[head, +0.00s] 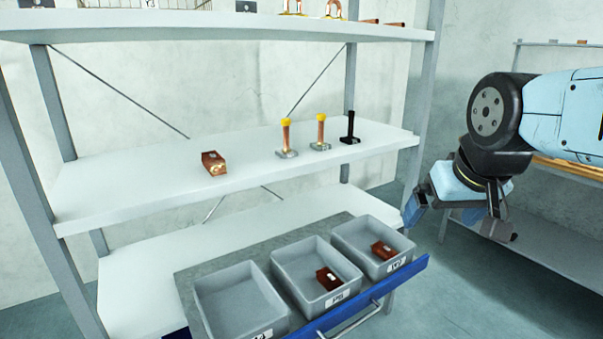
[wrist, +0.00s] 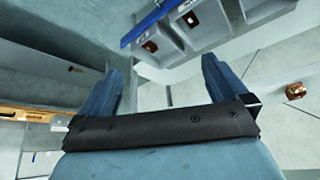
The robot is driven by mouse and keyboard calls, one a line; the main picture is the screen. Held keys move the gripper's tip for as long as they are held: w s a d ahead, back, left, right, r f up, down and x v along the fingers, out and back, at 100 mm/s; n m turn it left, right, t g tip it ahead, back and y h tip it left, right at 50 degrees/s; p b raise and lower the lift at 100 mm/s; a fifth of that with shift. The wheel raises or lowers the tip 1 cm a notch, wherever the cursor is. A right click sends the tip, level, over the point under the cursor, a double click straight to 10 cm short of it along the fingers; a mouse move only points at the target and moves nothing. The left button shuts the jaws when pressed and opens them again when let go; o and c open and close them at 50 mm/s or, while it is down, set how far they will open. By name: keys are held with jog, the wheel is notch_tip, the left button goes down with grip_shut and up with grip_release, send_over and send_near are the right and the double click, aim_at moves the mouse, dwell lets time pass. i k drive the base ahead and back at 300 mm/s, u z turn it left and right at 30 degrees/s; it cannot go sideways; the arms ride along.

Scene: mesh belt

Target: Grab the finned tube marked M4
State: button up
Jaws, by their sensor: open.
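Several reddish-brown, copper-like blocks could be finned tubes; I cannot read an M4 mark on any. One (head: 214,163) lies on the middle shelf, with a pale patch on its near end; it also shows in the wrist view (wrist: 295,91). Another (head: 328,278) lies in the middle grey bin, with a small white tag. A third (head: 384,250) lies in the right grey bin, also with a pale tag. My gripper (head: 420,207) is open and empty, right of the shelf and apart from all of them. Its two fingers (wrist: 160,85) are spread in the wrist view.
The left grey bin (head: 238,299) looks empty. The bins stand in a blue-fronted drawer (head: 365,308), pulled out below the middle shelf (head: 110,192). Two yellow-topped posts (head: 286,138) and a black post (head: 350,128) stand on that shelf. A shelf upright (head: 420,120) stands near my gripper.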

aim_at(212, 161)
jog(key=u, duration=1.35)
jog(key=k, duration=0.6)
jog(key=z, duration=0.8)
